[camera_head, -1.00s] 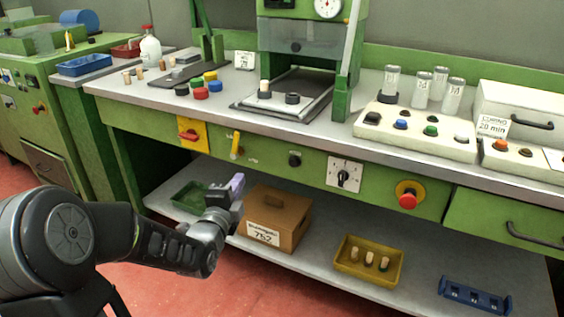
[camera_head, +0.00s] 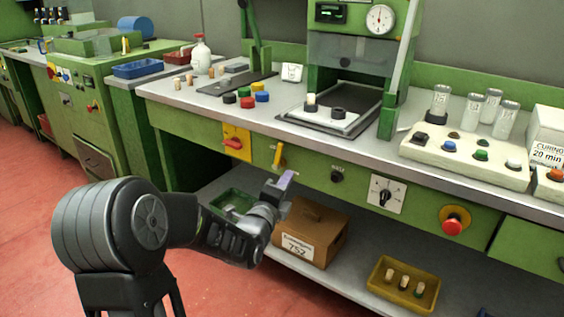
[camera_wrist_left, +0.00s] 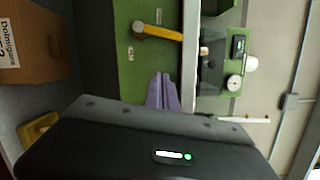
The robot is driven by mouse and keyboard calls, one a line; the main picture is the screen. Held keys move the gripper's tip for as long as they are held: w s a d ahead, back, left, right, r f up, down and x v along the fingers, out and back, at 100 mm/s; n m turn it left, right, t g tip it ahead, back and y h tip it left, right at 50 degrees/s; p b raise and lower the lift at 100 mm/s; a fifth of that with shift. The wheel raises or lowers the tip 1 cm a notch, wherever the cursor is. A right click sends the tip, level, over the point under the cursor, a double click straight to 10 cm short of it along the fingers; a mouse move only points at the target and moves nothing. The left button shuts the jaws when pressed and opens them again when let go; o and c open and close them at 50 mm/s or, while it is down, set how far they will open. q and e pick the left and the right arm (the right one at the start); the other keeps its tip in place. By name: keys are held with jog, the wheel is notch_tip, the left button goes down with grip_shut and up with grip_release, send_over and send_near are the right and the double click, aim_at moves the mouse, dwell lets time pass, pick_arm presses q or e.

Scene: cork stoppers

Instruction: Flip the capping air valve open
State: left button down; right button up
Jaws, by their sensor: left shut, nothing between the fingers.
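A yellow lever handle (camera_head: 278,156), which I take for the air valve, stands about upright on the green front panel of the bench (camera_head: 312,170). It also shows in the left wrist view (camera_wrist_left: 158,32), beyond the fingertips, with small labels beside it; their text is too small to read. My left gripper (camera_head: 287,179) has purple fingers, shut and empty. It is in front of the panel, just below and slightly right of the lever in the head view. In the left wrist view the fingers (camera_wrist_left: 162,90) appear apart from the lever. My right gripper is out of view.
A red switch on a yellow plate (camera_head: 236,142) is left of the lever. A black knob (camera_head: 337,174), a rotary switch (camera_head: 385,194) and a red emergency button (camera_head: 453,221) are to its right. A brown box (camera_head: 311,232) and a yellow tray (camera_head: 404,283) occupy the lower shelf.

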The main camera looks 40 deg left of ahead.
aim_at(281, 152)
pick_arm(q)
jog(key=w+a+r, duration=0.1)
jog(key=w+a, duration=0.4)
jog(key=shift+w+a+r+b, duration=0.15)
jog(key=shift+w+a+b, duration=0.05)
jog(key=shift+w+b, duration=0.2)
jog(key=shift+s+a+r+n+b, duration=0.1)
jog(key=shift+a+r+n+b, duration=0.1)
jog(key=shift+a+n+b, duration=0.65)
jog(key=shift+d+r, duration=0.2)
